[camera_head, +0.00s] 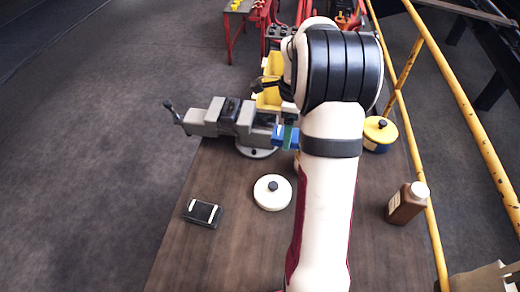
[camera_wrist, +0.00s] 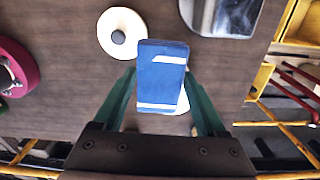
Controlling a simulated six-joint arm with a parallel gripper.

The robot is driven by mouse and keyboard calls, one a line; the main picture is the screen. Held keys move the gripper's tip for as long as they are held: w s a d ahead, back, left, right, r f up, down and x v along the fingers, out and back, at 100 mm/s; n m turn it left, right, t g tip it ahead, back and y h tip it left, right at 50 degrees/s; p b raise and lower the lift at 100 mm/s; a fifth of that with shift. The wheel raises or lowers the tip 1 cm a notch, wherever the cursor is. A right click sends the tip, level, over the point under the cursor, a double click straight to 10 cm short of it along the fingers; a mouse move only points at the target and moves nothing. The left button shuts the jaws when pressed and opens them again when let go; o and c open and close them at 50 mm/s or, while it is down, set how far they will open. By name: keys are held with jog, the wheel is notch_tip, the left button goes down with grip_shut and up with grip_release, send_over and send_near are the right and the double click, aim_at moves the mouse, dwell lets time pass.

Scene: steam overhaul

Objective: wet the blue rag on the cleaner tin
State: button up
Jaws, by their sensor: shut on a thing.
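My gripper (camera_wrist: 162,85) is shut on the blue rag (camera_wrist: 160,70), a flat folded pad with white stripes, held between its green fingers. In the head view the rag (camera_head: 283,137) shows beside my arm, near the vise. A pale thing (camera_wrist: 183,104) peeks out behind the rag's lower edge; the rag hides most of it, and I cannot tell whether they touch. A round white tin (camera_head: 272,192) with a black knob stands on the bench; it also shows in the wrist view (camera_wrist: 122,33), apart from the rag. I cannot tell which container is the cleaner tin.
A grey vise (camera_head: 240,120) stands at the bench's left back edge. A black block with white strips (camera_head: 203,212) lies at front left. A blue tin with a yellow lid (camera_head: 380,132) and a brown bottle (camera_head: 407,205) stand right, near a yellow rail (camera_head: 470,125).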

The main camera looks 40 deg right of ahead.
jog(key=s+d+r, duration=0.3)
jog(key=d, duration=0.4)
jog(key=shift+d+f, duration=0.1)
jog(key=shift+f, duration=2.85)
jog(key=shift+f, duration=1)
jog(key=shift+r, duration=3.5)
